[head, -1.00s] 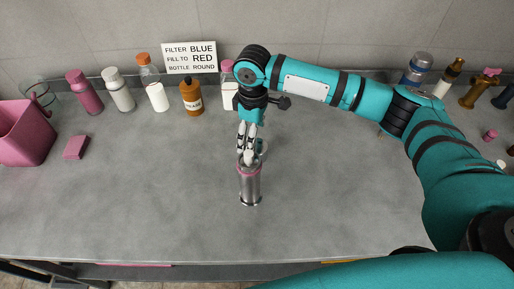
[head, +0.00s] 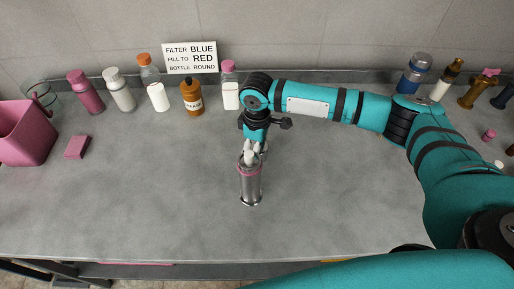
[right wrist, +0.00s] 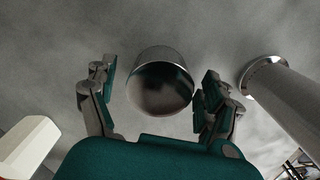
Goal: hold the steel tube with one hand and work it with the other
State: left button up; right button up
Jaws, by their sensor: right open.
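The steel tube (head: 250,188) stands upright on the grey worktop, with a pink band round its top and a flange at its foot. It also shows at the right edge of the right wrist view (right wrist: 296,106), its top cut off. My right gripper (head: 252,156) points down, just behind the tube's top in the head view. In the right wrist view its open fingers (right wrist: 153,100) stand either side of a short round steel piece (right wrist: 160,82), with gaps on both sides. The tube is outside the fingers. My left gripper is in neither view.
Several bottles, including an orange-brown one (head: 191,98), line the back wall by a sign (head: 190,57). A pink bin (head: 25,133) and pink block (head: 77,147) are at left. More bottles and fittings stand far right. The worktop (head: 150,200) left of the tube is clear.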

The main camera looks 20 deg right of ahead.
jog(key=c, duration=1.2)
jog(key=shift+r, duration=0.15)
notch_tip(320, 180, up, 10)
jog(key=shift+f, duration=0.1)
